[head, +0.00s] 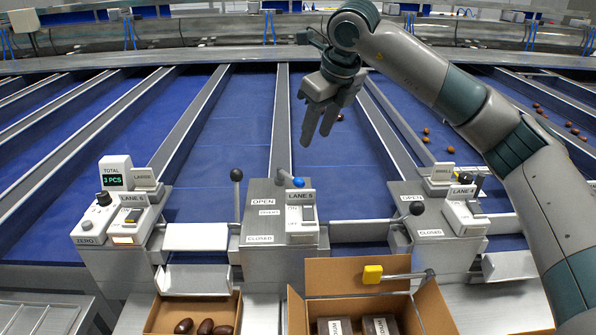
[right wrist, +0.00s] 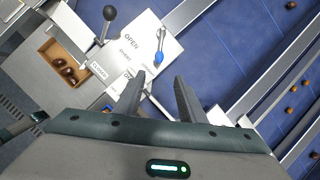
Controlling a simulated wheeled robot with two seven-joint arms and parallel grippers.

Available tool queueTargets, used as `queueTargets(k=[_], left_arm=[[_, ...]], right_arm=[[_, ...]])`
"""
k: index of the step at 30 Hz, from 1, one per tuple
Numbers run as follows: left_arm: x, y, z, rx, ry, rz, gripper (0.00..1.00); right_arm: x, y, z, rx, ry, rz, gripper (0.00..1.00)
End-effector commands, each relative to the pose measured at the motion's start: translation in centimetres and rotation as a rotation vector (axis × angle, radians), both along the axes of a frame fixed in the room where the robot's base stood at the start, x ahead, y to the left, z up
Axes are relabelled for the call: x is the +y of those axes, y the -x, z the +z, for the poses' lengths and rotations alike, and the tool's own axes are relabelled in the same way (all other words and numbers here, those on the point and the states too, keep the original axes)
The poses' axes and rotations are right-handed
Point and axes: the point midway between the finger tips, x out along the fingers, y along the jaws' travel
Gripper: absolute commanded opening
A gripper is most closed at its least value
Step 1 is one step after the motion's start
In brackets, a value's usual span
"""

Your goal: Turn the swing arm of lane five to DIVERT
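The middle control box (head: 262,215) carries a label that seems to read LANE 5. On its top is a short metal lever with a blue tip (head: 298,182), which I take for the swing arm's handle. The blue tip also shows in the right wrist view (right wrist: 159,59), just beyond my fingertips. My right gripper (head: 317,140) is above and behind this box, fingers pointing down, apart and empty. In the right wrist view its two fingers (right wrist: 160,80) stand apart with nothing between them. My left gripper is not in view.
A black-ball lever (head: 236,175) stands upright left of the blue tip. Another control box (head: 430,222) is to the right, and a display box (head: 115,172) to the left. Cardboard boxes (head: 345,275) stand in front, one with a yellow block (head: 372,274) above it. Dates lie on blue lanes.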

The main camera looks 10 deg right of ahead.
Motion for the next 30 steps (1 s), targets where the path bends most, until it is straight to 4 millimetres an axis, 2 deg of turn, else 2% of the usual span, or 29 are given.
queueTargets(k=[11, 17, 23, 30], left_arm=[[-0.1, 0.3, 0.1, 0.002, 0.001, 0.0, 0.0], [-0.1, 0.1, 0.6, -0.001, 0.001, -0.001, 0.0], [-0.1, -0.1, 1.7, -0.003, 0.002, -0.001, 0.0], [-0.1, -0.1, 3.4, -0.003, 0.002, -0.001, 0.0]], right_arm=[[0.0, 0.0, -0.1, 0.0, -0.001, 0.0, 0.37], [0.2, -0.5, -1.1, 0.003, -0.001, 0.001, 0.37], [0.5, -1.4, -3.3, 0.004, -0.001, 0.001, 0.37], [0.9, -3.0, -7.2, 0.005, -0.001, -0.001, 0.37]])
